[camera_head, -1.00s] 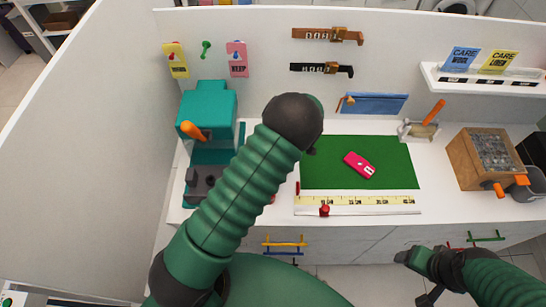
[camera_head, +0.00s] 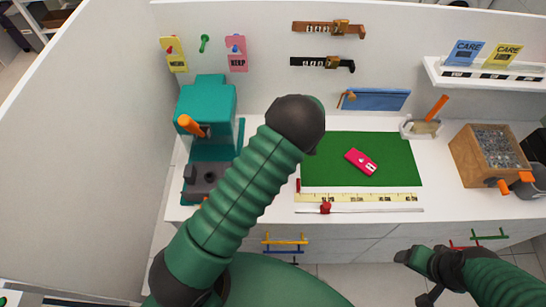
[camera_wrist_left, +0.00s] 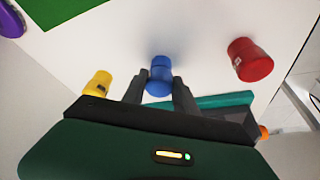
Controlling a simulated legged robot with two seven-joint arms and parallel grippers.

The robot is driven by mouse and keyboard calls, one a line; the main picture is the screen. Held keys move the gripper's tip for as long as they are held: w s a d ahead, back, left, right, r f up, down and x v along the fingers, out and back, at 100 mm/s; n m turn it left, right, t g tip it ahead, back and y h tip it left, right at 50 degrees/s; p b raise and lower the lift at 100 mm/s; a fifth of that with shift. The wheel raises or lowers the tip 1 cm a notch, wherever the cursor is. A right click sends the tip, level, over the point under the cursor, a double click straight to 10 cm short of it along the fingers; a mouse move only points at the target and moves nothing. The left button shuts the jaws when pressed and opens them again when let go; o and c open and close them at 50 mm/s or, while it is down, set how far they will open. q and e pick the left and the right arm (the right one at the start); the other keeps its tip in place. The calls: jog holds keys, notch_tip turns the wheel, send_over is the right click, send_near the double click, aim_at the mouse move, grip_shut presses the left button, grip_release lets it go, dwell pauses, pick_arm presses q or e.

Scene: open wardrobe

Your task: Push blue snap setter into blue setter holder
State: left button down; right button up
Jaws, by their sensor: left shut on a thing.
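In the left wrist view a blue piece (camera_wrist_left: 160,72), rounded and stepped, stands between the two dark fingers of my left gripper (camera_wrist_left: 158,92), which is shut on it. I take it for the blue snap setter; I cannot make out a separate blue setter holder or whether the two are joined. In the head view my left forearm covers this spot, so the gripper and the blue piece are hidden. My right gripper (camera_head: 408,262) hangs low at the right in front of the drawers, away from the worktop; its finger opening is unclear.
A yellow piece (camera_wrist_left: 97,84) and a red piece (camera_wrist_left: 250,60) stand either side of the blue one. A teal press (camera_head: 207,105) with an orange handle stands left. A green mat (camera_head: 400,150) holds a pink tag (camera_head: 361,162). A wooden box (camera_head: 488,158) stands right.

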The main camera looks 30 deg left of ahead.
pick_arm(q)
jog(key=shift+f, duration=0.2)
jog(key=c, duration=0.9)
grip_release()
jog(key=b+v, duration=0.2)
jog(key=v, duration=1.5)
jog(key=shift+s+f, duration=0.1)
jog(key=s+d+m+t+h, duration=0.1)
jog(key=s+m, duration=0.4)
jog(key=m, duration=0.1)
jog(key=s+d+f+m+t+h, duration=0.1)
jog(key=s+d+m, duration=0.1)
jog(key=s+m, duration=0.3)
jog(key=s+d+m+h, duration=0.1)
jog(key=s+m+h, duration=0.1)
jog(key=s+m, duration=0.3)
jog(key=shift+s+d+f+m+t, duration=0.15)
jog(key=shift+s+m+t, duration=0.05)
jog(key=shift+m, duration=0.4)
jog(key=shift+s+d+f+m+t, duration=0.15)
jog(key=shift+s+f+m+t, duration=0.05)
jog(key=shift+m, duration=0.4)
